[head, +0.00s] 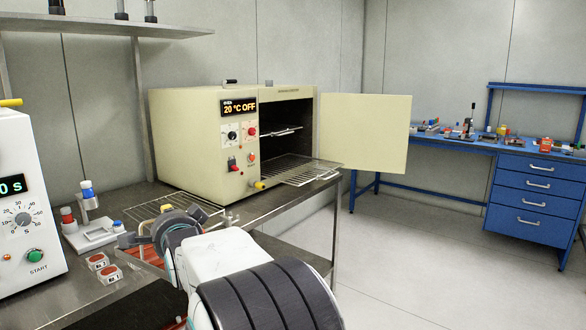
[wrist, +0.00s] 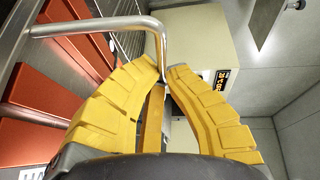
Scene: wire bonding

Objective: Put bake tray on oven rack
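I cannot tell whether the tray touches the bench. The cream oven (head: 205,140) has its door (head: 365,134) swung open to the right.
The steel bench (head: 275,208) carries the oven. A shelf (head: 110,27) hangs above. A blue workbench (head: 540,190) stands far right, with clear floor before it.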

